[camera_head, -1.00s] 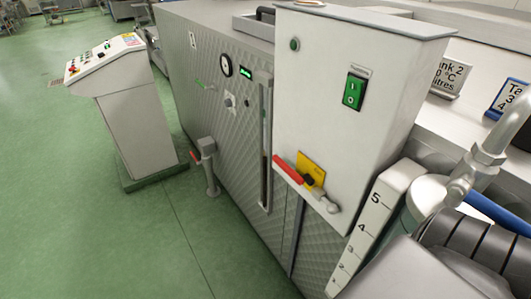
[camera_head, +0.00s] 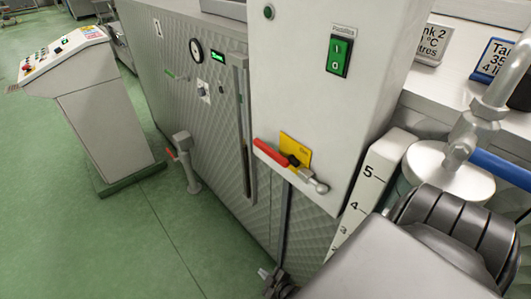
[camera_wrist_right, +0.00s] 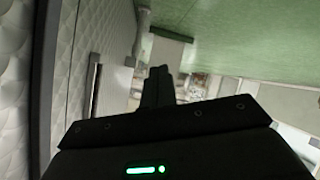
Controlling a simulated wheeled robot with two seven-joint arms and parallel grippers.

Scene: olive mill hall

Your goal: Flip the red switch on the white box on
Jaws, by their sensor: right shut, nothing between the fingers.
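The white box (camera_head: 305,100) stands at the centre of the head view. On its lower front is a rotary switch with a red handle (camera_head: 272,152) over a yellow plate (camera_head: 295,146). The handle lies nearly level, its red end to the left and sloping slightly up; a metal knob end (camera_head: 318,187) shows at right. My right gripper (camera_head: 267,277) is at the bottom of the head view, below the switch and apart from it. In the right wrist view its fingers (camera_wrist_right: 158,85) are together and empty. My left gripper is not in view.
A green rocker switch (camera_head: 340,57) sits higher on the box. A quilted metal cabinet (camera_head: 215,125) with gauge and long vertical handle adjoins it at left. A numbered scale (camera_head: 370,180) and pipework stand close at right.

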